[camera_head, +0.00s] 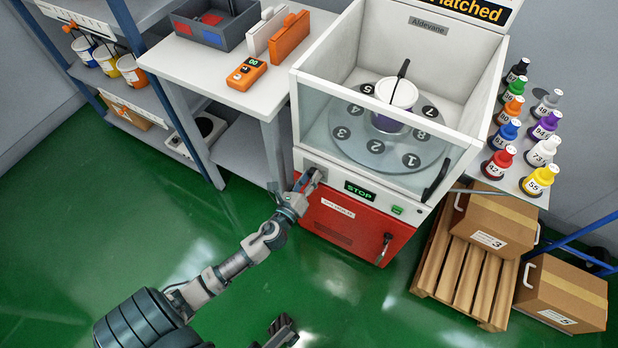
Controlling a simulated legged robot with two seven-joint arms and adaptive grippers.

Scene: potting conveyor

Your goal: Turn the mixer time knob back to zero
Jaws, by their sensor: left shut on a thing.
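The mixer (420,205) stands in the middle, a white cabinet with a clear-walled top and a red lower front. My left gripper (308,182) reaches its front panel at the left end. It is shut on the mixer time knob (319,175), which is mostly hidden by the fingers, so its setting cannot be read. A display (359,190) to the right of the knob reads STOP in green. My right gripper (283,332) shows only partly at the bottom edge, away from the mixer; its jaw state is unclear.
A white table (205,65) holds an orange device (247,73). Colored bottles stand on a shelf at right. A pallet (462,276) and cartons (560,295) fill the right floor. The green floor in front is clear.

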